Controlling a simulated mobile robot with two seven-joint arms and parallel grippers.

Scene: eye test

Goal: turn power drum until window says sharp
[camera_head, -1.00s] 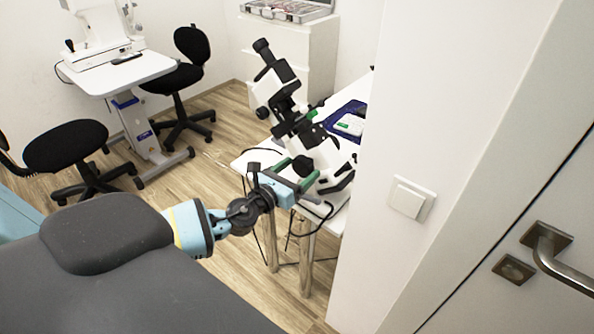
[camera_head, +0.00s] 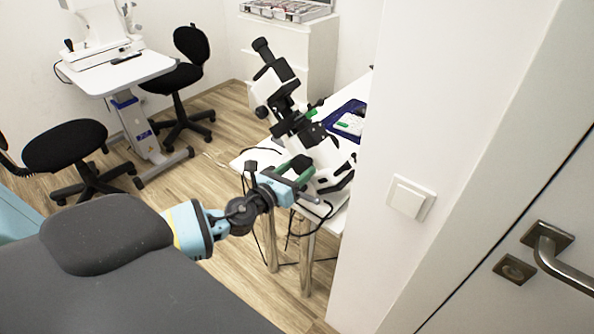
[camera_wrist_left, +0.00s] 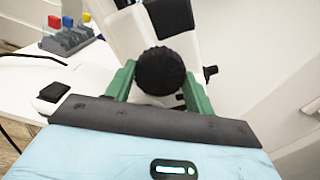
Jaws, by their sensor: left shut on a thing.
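The power drum is a black ribbed knob (camera_wrist_left: 160,71) in the left wrist view. It sits on the near side of a white and black lensmeter-like instrument (camera_head: 325,160), which stands tilted on a white table. My left gripper (camera_head: 298,171) is at the instrument's lower part, and its green fingers lie on both sides of the drum, shut on it. In the head view the drum (camera_head: 301,163) is small and partly hidden by the fingers. No readable window shows in either view. My right gripper is not in view.
A blue tray (camera_head: 346,117) lies on the table behind the instrument. A grey rack (camera_wrist_left: 70,40) with coloured blocks shows in the left wrist view. A wall with a light switch (camera_head: 410,198) stands close on the right. Black cables hang by the table's near edge.

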